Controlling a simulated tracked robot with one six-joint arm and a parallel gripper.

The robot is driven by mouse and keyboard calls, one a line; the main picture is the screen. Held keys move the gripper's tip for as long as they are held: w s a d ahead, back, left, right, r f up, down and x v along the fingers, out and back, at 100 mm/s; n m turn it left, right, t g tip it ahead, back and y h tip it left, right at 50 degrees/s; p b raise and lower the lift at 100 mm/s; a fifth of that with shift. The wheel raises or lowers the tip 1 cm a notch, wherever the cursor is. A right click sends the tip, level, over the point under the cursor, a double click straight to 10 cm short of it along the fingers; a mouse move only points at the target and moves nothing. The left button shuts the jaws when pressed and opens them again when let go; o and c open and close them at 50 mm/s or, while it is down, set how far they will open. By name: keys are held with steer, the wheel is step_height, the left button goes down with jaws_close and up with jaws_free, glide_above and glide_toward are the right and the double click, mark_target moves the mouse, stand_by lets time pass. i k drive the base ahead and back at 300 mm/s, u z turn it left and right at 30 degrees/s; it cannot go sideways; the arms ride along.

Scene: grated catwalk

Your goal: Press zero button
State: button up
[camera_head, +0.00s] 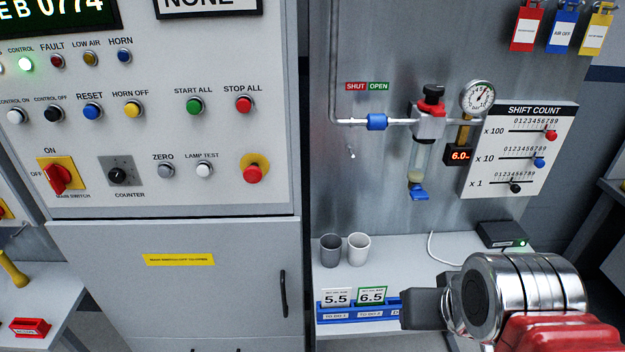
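The ZERO button (165,170) is a small grey round button on the light grey control panel (220,140), under its ZERO label. It sits between the COUNTER knob (118,175) and the white LAMP TEST button (204,169). My gripper (422,309) is at the lower right, seen as a dark block at the end of my arm. It is well to the right of and below the ZERO button, apart from the panel. Its fingers are not clear, so I cannot tell whether it is open or shut.
A red button on a yellow plate (253,172) is right of LAMP TEST. The red main switch (58,178) is at the left. Dark and white cups (358,248) stand on the shelf, with a blue card holder (345,314) below. A gauge (478,97) and piping are above.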

mark_target(164, 171)
steer(key=u, duration=1.45)
